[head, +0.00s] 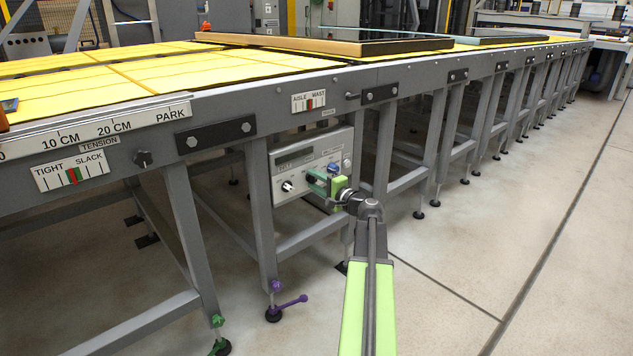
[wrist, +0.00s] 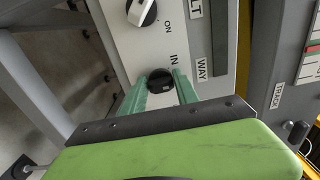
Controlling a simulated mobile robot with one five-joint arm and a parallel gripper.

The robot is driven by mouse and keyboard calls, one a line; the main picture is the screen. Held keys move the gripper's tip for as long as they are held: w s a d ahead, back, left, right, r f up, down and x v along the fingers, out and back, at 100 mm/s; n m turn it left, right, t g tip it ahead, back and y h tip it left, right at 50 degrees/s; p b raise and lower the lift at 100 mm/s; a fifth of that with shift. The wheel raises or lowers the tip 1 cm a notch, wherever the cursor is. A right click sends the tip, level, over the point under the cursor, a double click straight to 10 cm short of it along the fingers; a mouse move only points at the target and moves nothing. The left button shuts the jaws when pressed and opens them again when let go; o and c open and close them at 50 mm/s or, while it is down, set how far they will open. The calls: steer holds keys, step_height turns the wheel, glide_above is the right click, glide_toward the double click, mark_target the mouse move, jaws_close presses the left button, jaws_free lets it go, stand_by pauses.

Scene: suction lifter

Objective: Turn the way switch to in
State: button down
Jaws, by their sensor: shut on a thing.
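The way switch is a black round knob (wrist: 160,79) on the light grey control panel (wrist: 118,28), beside the labels "IN" and "WAY" in the wrist view. My gripper (wrist: 161,84) has its two green fingers on either side of the knob, shut on it. A small pale mark shows on the knob, but I cannot tell surely which way it points. In the head view my gripper (head: 318,182) reaches the right part of the control box (head: 285,168) under the table, and hides the switch there.
Another knob, white on black (wrist: 141,11), sits near the "ON" label. The box hangs below the grey table frame (head: 240,105) between its legs. A table leg (head: 262,210) stands left of the box. Open floor (head: 480,230) lies to the right.

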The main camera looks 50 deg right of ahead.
steer(key=n, duration=0.4)
steer(key=shift+f+n, duration=0.2)
steer(key=shift+n, duration=0.2)
steer(key=n, duration=0.4)
steer(key=shift+f, duration=0.1)
steer(key=shift+n, duration=0.3)
steer(key=c, duration=1)
jaws_free()
steer(key=shift+o, duration=0.2)
steer(key=s+a, duration=0.1)
steer(key=s, duration=1.6)
steer(key=shift+s, duration=0.2)
